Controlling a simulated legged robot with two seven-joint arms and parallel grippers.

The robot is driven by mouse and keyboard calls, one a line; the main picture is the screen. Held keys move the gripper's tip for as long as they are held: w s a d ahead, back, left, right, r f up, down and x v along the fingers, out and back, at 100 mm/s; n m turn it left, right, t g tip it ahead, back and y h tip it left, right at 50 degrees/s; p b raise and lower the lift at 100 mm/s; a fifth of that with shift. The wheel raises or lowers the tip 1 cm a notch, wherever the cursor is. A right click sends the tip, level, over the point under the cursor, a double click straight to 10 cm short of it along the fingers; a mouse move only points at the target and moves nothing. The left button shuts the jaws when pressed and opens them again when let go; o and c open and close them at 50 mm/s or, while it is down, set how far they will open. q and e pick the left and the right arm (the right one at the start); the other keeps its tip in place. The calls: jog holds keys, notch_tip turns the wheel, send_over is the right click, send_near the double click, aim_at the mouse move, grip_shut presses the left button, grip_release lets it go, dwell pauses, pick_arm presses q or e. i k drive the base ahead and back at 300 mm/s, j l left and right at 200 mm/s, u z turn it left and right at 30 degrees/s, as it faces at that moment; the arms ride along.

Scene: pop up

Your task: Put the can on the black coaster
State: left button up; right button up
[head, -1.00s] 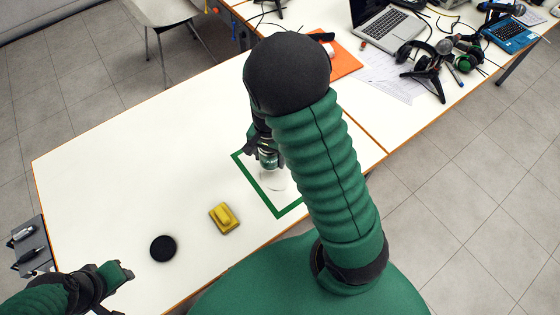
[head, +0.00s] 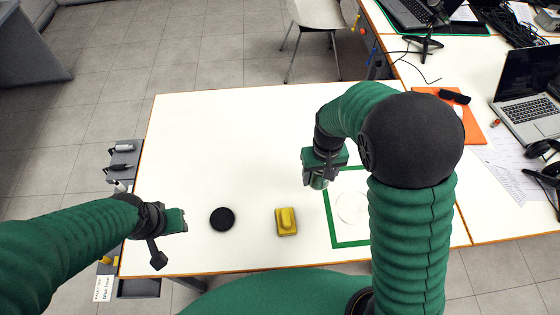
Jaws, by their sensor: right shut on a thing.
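The black coaster (head: 222,219) is a round dark disc lying flat on the white table, left of the yellow block. The can (head: 319,183) is a small green cylinder, mostly hidden by my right gripper (head: 321,176). My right gripper is shut on the can near the left edge of the green square outline, to the right of and farther back than the coaster. My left gripper (head: 170,238) is empty, at the left end of the table, left of the coaster. Its fingers look spread apart.
A yellow block (head: 286,222) lies between the coaster and the green square outline (head: 329,222). A faint white ring (head: 352,222) is inside the outline. A grey holder with pens (head: 121,160) is at the table's left edge. The back left of the white table (head: 220,130) is clear.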

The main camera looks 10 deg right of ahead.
aim_at(222, 217)
jog(key=l+u, duration=0.1)
jog(key=u, duration=0.3)
jog(key=l+u, duration=0.1)
jog(key=u, duration=0.35)
jog(key=k+l+u, duration=0.1)
jog(key=u, duration=0.75)
jog(key=k+l, duration=0.15)
